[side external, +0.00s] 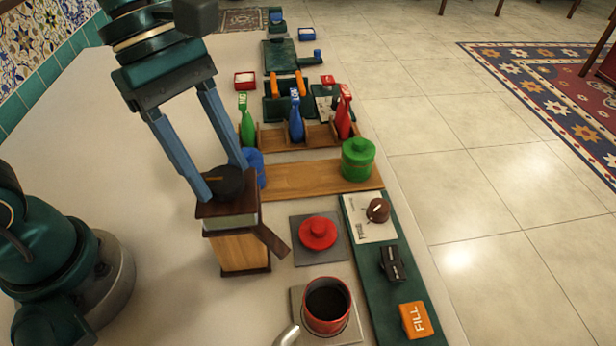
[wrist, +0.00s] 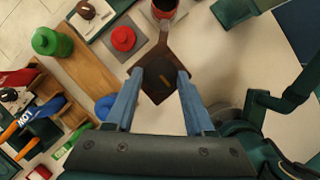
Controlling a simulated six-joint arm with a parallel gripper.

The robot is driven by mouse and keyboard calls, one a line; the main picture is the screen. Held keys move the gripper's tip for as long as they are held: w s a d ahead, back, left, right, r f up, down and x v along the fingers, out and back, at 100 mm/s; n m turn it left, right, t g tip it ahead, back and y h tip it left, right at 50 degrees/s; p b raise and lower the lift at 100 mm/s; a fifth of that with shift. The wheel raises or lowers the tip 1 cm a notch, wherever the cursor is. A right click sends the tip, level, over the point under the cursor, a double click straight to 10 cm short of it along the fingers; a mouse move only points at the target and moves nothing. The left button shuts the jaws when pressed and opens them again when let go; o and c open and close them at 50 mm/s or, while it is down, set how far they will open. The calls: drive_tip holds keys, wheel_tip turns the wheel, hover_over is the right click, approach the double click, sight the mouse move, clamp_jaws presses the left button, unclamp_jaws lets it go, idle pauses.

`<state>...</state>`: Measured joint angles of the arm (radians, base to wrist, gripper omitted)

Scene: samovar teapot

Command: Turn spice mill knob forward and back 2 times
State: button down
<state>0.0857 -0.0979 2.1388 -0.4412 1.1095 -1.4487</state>
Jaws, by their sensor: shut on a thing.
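The spice mill (side external: 244,253) is a wooden box with a dark brown top and base, standing upright on the pale table. Its round dark knob (side external: 226,184) sits on top. In the wrist view the knob (wrist: 157,86) shows a short orange-brown mark, tilted slightly. My gripper (side external: 223,182) comes from above, with one blue finger on each side of the knob, and is shut on it. In the wrist view the gripper (wrist: 160,77) has its fingertips at the knob's left and right. A dark flat arm (side external: 272,240) slopes out from the mill's right side.
A red lidded piece (side external: 318,232) on a grey plate and a red pot (side external: 327,304) stand to the right of the mill. A green canister (side external: 357,159) is behind on a wooden board. A blue cup (side external: 254,163) stands close behind the knob. Bare table lies to the left.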

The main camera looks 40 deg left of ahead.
drive_tip(key=shift+m, duration=0.3)
drive_tip(key=m, duration=0.1)
drive_tip(key=m+g, duration=0.1)
drive_tip(key=m, duration=0.1)
drive_tip(key=shift+w+m+g+y, duration=0.25)
drive_tip(key=shift+m+g+y, duration=0.05)
drive_tip(key=shift+m, duration=0.1)
drive_tip(key=m, duration=0.2)
drive_tip(key=m+g, duration=0.1)
drive_tip(key=m, duration=0.1)
drive_tip(key=shift+w+d+m+g+y, duration=0.15)
drive_tip(key=shift+m+g+y, duration=0.15)
drive_tip(key=shift+y, duration=0.1)
drive_tip(key=m, duration=0.2)
drive_tip(key=m+y, duration=0.1)
drive_tip(key=m, duration=0.1)
drive_tip(key=shift+w+d+g, duration=0.15)
drive_tip(key=shift+g, duration=0.25)
drive_tip(key=shift+d+m+y, duration=0.1)
drive_tip(key=shift+m+y, duration=0.7)
drive_tip(key=shift+m, duration=1)
drive_tip(key=shift+c, duration=1.3)
unclamp_jaws()
drive_tip(key=shift+r, duration=0.1)
